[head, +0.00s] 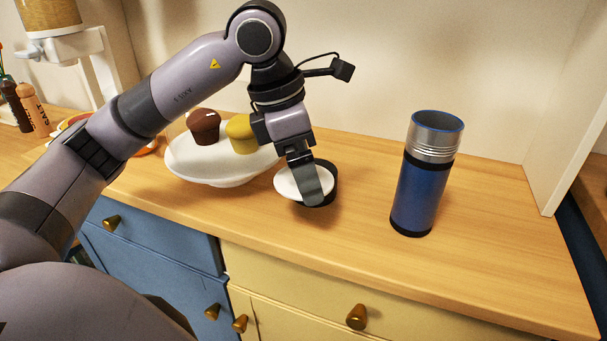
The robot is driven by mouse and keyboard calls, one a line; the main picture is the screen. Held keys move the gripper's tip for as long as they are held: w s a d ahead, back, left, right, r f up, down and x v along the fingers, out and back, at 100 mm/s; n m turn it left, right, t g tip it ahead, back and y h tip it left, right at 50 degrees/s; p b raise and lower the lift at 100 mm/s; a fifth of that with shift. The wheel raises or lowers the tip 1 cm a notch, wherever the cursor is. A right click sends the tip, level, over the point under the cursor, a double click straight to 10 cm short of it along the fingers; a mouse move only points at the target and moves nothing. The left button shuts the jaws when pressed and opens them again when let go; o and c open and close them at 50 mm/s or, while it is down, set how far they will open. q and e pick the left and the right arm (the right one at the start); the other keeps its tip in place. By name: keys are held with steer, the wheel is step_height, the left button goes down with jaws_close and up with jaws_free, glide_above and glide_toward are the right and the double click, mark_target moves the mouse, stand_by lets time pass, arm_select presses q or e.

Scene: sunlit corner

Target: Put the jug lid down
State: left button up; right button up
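The jug lid (289,184) shows as a round white face with a black rim, at or just above the wooden counter in the middle of the head view. My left gripper (312,182) reaches down over its right side. One grey finger lies across the white face to the near rim. The other finger is hidden, so I cannot tell whether the gripper is open or shut on the lid. The blue jug (422,180) with a silver collar stands upright and open-topped to the right, apart from the gripper. My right gripper is out of view.
A white cake stand (212,172) with a brown muffin (203,127) and a yellow one (241,134) stands close left of the lid. Salt and pepper mills (33,110) and a dispenser (60,45) are far left. The counter (490,240) is clear around the jug.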

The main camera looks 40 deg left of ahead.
mark_target(281, 181)
arm_select(q)
steer(key=shift+f, duration=0.6)
steer(key=shift+f+b, duration=0.6)
steer(key=o, duration=0.7)
steer(key=shift+c, duration=0.2)
steer(key=shift+r+p, duration=0.5)
steer(key=shift+r, duration=0.05)
steer(key=p+v, duration=0.2)
steer(key=v, duration=1)
